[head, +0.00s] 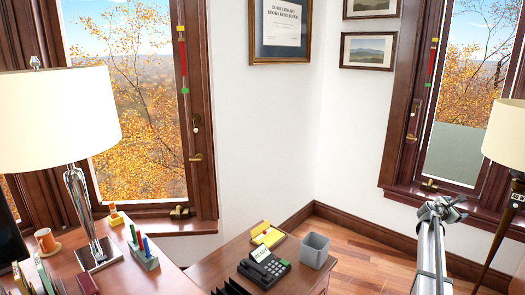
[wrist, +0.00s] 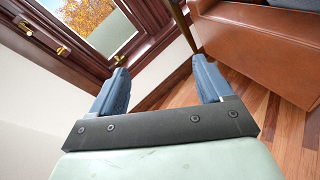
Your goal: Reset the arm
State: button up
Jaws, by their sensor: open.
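My gripper shows in the wrist view (wrist: 160,82), with two blue fingers spread apart and nothing between them. Beyond the fingers are the white wall, the dark baseboard and the wooden floor. In the head view my arm rises at the lower right, in front of the floor and the right window. The fingertips cannot be made out clearly in that view.
A desk (head: 178,270) at the left holds a lamp (head: 55,120). A floor lamp (head: 507,135) stands at right. A brown leather seat (wrist: 255,45) is close at right in the wrist view.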

jog(key=s+d+f, duration=0.2)
jog(key=s+f, duration=0.2)
jog(key=f, duration=0.1)
jog(key=s+a+f+m+g+y, duration=0.1)
jog(key=s+a+f+m+y, duration=0.1)
jog(key=a+f, duration=0.85)
jog(key=s+a+f+m+g+y, duration=0.15)
jog(key=s+a+f, duration=0.25)
jog(key=a+f, duration=0.55)
jog(key=s+a+f+m+g+y, duration=0.1)
jog(key=s+a+f+m+y, duration=0.3)
jog(key=a+f, duration=0.5)
jog(key=s+a+f+m+g+y, duration=0.1)
jog(key=s+a+f+g, duration=0.1)
jog(key=s+a+f, duration=0.6)
jog(key=s+a+f+m+g+y, duration=0.3)
jog(key=s+a+f+m, duration=0.2)
jog(key=s+a+f, duration=0.75)
jog(key=s+a+m+g+y, duration=0.1)
jog(key=s+a+m+g, duration=0.1)
jog(key=s+a, duration=0.5)
jog(key=s+a+m+g+y, duration=0.2)
jog(key=s+a, duration=0.6)
jog(key=s, duration=0.5)
jog(key=shift+s+m, duration=0.25)
jog(key=shift+m, duration=0.2)
